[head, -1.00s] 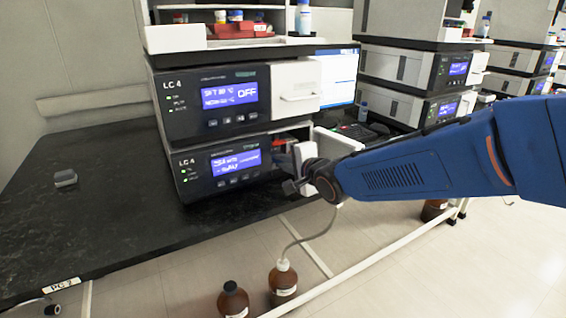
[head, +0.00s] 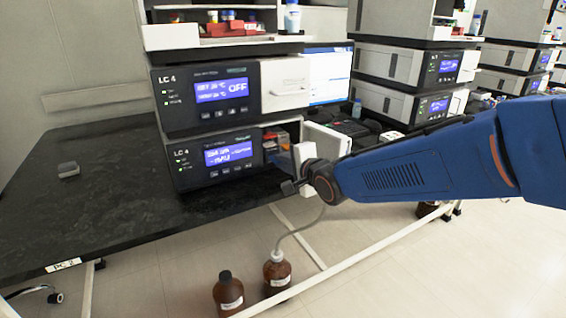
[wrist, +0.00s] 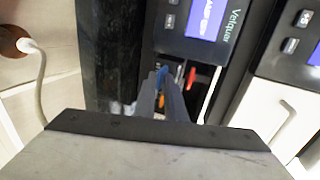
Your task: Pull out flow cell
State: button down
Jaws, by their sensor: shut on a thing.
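The lower LC 4 module (head: 222,155) has its bay (head: 283,143) open at its right end, with its white door (head: 326,139) swung out. In the head view my wrist is just in front of the bay and hides my fingertips. In the wrist view my gripper (wrist: 161,88) is shut, with its narrow grey fingers close together. A small part with blue and orange on it, seemingly the flow cell (wrist: 162,74), shows between the fingers. Most of it is hidden by them. A red part (wrist: 191,77) shows inside the bay, apart from the fingers.
The upper LC 4 module (head: 210,97) sits directly above. Brown bottles (head: 228,292) stand on the floor, one with a tube (head: 300,232). A keyboard lies behind the door.

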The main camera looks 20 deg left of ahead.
jog(key=c, duration=1.7)
grip_release()
jog(key=shift+c, duration=0.2)
jog(key=v, duration=1.7)
jog(key=shift+d, duration=0.15)
